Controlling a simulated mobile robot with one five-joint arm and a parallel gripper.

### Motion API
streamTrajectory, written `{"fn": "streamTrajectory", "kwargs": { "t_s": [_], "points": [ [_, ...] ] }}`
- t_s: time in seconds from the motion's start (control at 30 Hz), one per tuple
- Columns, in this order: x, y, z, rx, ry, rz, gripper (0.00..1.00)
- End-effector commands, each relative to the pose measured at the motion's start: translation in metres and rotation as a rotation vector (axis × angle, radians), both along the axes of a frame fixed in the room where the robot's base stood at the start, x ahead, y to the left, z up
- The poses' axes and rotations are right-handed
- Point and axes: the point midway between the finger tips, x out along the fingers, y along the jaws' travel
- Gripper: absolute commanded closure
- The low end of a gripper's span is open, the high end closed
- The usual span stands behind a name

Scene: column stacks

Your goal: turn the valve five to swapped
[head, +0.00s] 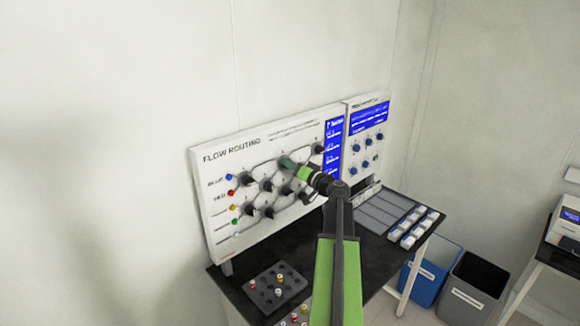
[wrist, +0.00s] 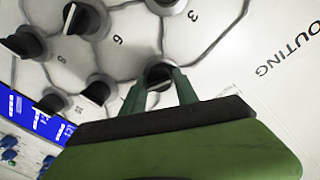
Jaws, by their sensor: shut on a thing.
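The white flow routing panel (head: 222,180) stands upright at the back of the bench, with several black valve knobs joined by grey lines. My gripper (head: 286,162) is at the upper middle of this panel. In the wrist view its green fingers (wrist: 160,88) are shut on a black valve knob (wrist: 158,72), one finger on each side. A pale pointer mark shows partly between the fingers. The held knob's number is hidden or unreadable. Neighbouring knobs (wrist: 85,20) and the printed numbers 3 and 6 show around it.
A second panel with blue knobs (head: 366,142) stands right of the routing panel. A dark block with small capped vials (head: 278,286) sits on the black bench. White-topped racks (head: 412,228) lie at the right. Blue (head: 430,270) and grey (head: 470,288) bins stand on the floor.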

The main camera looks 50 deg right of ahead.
Motion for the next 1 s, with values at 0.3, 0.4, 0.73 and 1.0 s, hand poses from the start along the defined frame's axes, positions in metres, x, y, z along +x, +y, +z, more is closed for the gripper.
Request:
{"fn": "streamTrajectory", "kwargs": {
  "t_s": [0.3,0.4,0.73,1.0],
  "points": [
    [0.0013,-0.0011,0.0024,0.303,-0.026,0.002,1.00],
    [0.0013,-0.0016,0.0023,0.398,-0.033,0.002,1.00],
    [0.0008,-0.0035,0.0015,0.709,-0.055,0.001,1.00],
    [0.0004,-0.0046,0.0008,0.931,-0.071,0.000,1.00]
  ]
}}
